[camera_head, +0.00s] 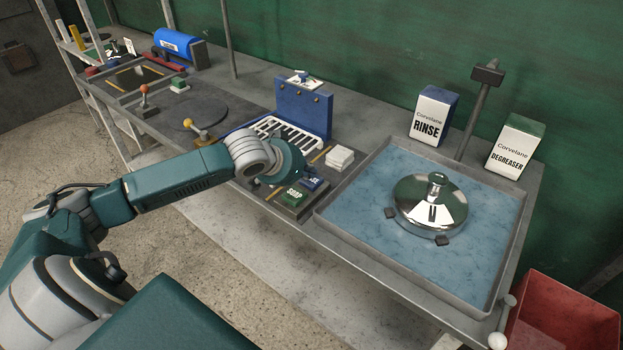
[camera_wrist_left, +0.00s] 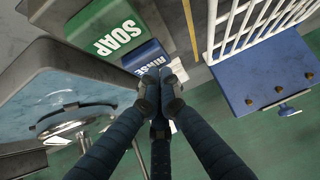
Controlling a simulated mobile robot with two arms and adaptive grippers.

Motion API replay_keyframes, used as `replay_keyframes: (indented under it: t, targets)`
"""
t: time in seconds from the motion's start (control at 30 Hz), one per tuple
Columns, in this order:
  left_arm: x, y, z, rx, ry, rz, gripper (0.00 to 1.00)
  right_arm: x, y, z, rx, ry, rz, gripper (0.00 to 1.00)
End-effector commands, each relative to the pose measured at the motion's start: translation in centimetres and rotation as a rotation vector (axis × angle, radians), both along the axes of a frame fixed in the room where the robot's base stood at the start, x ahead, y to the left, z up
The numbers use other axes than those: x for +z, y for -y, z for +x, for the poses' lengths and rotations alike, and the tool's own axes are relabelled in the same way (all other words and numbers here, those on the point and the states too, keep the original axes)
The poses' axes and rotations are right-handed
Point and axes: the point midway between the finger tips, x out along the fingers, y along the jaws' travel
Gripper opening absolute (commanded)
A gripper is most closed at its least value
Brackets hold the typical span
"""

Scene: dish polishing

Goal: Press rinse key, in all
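The blue rinse key (camera_head: 312,183) sits on the dark key panel near the table's front edge, beside the green soap key (camera_head: 294,196). In the left wrist view the rinse key (camera_wrist_left: 144,57) lies right of the soap key (camera_wrist_left: 112,32). My left gripper (camera_wrist_left: 159,80) has its fingers drawn together, with the tips over the rinse key and covering part of its lettering. I cannot tell whether they touch it or whether the key is pressed down. In the head view the wrist hides most of these fingers. My right gripper is in neither view.
A blue-floored tray (camera_head: 340,220) holding a shiny domed lid (camera_head: 430,190) is to the right. A blue stand (camera_head: 318,112) with a white rack (camera_head: 284,133) stands behind the keys. White pads (camera_head: 340,158) lie close by. Rinse (camera_head: 430,122) and degreaser (camera_head: 508,155) boxes stand at the back.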

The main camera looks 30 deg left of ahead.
Motion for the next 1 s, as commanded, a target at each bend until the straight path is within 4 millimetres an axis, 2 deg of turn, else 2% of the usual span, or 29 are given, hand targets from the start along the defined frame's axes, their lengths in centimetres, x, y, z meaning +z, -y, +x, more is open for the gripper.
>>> replay_keyframes:
  t: [1.0]
  targets:
    - [-1.08,0.05,-0.08,-0.001,-0.003,-0.001,0.00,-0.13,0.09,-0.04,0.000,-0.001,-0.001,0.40]
